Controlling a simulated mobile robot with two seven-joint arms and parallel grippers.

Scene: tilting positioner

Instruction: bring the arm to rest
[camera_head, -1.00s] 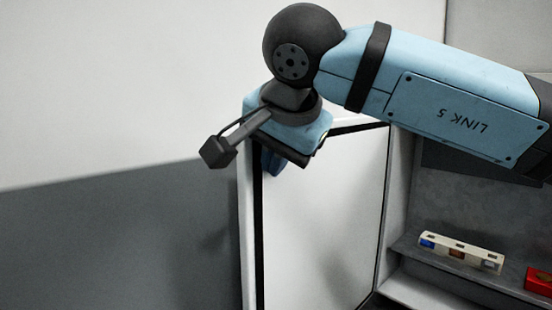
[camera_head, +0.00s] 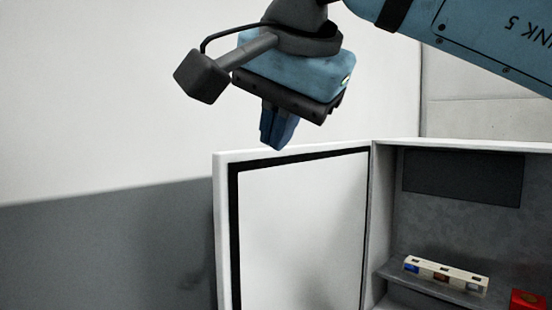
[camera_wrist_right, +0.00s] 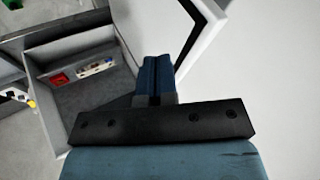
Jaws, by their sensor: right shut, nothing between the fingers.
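My right gripper (camera_head: 277,132) hangs from the blue arm at the upper middle of the head view. Its blue fingers are together, with nothing between them. The fingertips are near the top edge of an open white cabinet door (camera_head: 300,225) in the picture; I cannot tell whether they touch it. In the right wrist view the shut fingers (camera_wrist_right: 157,75) point towards the cabinet. My left gripper is not in view.
The grey cabinet (camera_head: 397,225) stands open at the right. Inside, a cream block with coloured inserts (camera_head: 446,275) sits on a ledge, with a red block (camera_head: 527,301) to its right. Wall space left of the door is clear.

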